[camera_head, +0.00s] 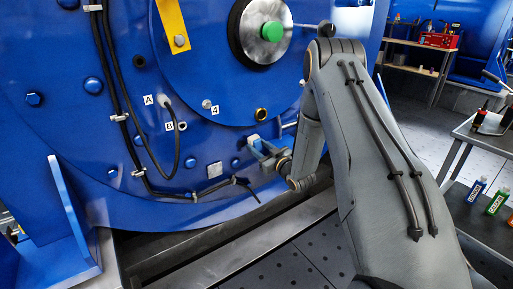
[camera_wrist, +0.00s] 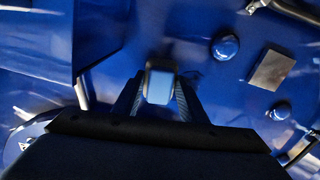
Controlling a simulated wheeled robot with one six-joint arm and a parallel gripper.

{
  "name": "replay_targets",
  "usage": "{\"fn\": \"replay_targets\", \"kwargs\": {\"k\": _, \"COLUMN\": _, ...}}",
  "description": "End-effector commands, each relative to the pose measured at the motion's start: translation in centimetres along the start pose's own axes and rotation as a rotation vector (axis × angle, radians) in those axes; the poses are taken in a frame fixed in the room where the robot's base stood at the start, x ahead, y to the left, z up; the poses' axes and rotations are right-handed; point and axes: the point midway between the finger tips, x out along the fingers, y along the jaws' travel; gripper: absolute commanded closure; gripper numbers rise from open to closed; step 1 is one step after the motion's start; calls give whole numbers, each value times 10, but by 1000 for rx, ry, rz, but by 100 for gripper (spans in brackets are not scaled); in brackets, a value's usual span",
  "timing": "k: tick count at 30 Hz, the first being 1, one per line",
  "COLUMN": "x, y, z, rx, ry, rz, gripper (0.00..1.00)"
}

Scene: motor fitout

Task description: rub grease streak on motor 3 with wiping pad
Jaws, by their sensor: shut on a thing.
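The large blue motor housing (camera_head: 60,130) fills the left and middle of the head view, and its blue face (camera_wrist: 200,20) fills the wrist view. I cannot read a motor number on it. My gripper (camera_head: 258,147) is low at the housing's right side, close to the face. In the wrist view my gripper (camera_wrist: 158,90) is shut on a small pale blue-grey block, which looks like the wiping pad (camera_wrist: 160,85). I cannot tell whether the pad touches the face. I cannot make out a grease streak in either view.
Black cables (camera_head: 115,90) run down the housing, with a loose end low near my gripper. Bolts (camera_wrist: 225,46) and a metal plate (camera_wrist: 271,70) sit beside the pad. A grey table (camera_head: 480,135) stands at the right, with bottles (camera_head: 475,190) on its lower shelf.

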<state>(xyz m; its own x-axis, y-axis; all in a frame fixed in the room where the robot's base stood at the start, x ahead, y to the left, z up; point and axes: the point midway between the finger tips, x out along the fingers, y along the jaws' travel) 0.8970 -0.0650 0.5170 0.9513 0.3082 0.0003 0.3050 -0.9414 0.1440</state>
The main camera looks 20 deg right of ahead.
Motion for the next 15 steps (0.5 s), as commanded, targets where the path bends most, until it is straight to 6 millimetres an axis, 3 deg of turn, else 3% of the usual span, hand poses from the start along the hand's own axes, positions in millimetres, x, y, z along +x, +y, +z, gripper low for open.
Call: {"fn": "replay_targets", "kwargs": {"k": 15, "x": 3, "y": -36, "z": -6, "rx": 0, "ry": 1, "rz": -4, "gripper": 80}}
